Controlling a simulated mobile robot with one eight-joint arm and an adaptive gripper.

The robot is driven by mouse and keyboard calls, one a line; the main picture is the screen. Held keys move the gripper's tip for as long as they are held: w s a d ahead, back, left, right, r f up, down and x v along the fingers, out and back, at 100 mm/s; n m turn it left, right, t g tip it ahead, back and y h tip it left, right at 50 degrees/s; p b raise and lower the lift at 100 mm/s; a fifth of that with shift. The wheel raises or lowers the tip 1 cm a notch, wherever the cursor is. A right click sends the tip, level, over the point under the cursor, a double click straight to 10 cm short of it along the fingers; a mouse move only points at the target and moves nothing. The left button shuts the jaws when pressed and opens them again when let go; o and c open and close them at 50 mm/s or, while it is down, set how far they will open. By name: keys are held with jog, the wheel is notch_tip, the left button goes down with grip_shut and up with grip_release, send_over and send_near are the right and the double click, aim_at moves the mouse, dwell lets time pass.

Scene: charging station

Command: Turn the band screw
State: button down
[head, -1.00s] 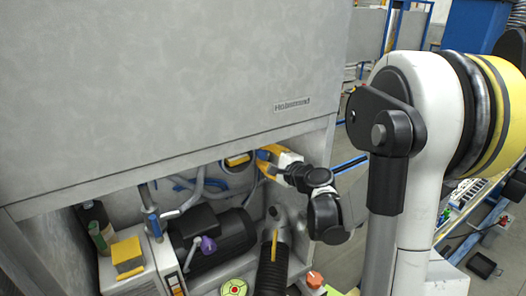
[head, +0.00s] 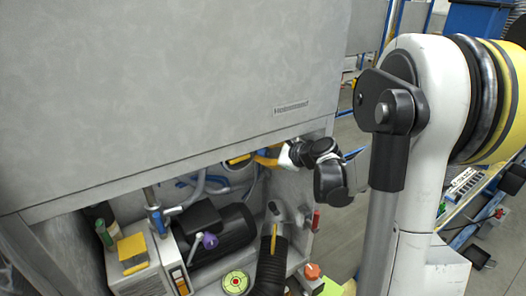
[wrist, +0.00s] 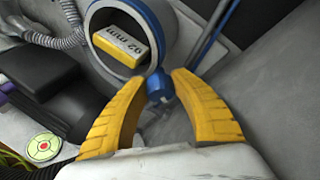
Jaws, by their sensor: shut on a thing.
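The band screw (wrist: 160,88) is a small blue knob at the lower edge of a blue band (wrist: 153,35) around a round pipe end. A yellow-and-white block marked "92 mm" (wrist: 122,44) sits inside the pipe opening. My gripper (wrist: 159,83) has its two yellow fingers closed around the screw, one on each side. In the head view my gripper (head: 264,159) reaches under the grey hood to the pipe opening, where the yellow block (head: 239,159) also shows. The screw is hard to make out there.
The grey hood (head: 180,90) overhangs the work space closely. A black motor (head: 220,235) with a purple knob (head: 210,241), a black corrugated hose (head: 270,265) and a round green-and-red target (head: 235,283) lie below. A red handle (head: 316,220) is at the right wall.

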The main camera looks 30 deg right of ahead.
dwell(0.4)
jog(key=c, duration=1)
grip_release()
jog(key=v, duration=1.2)
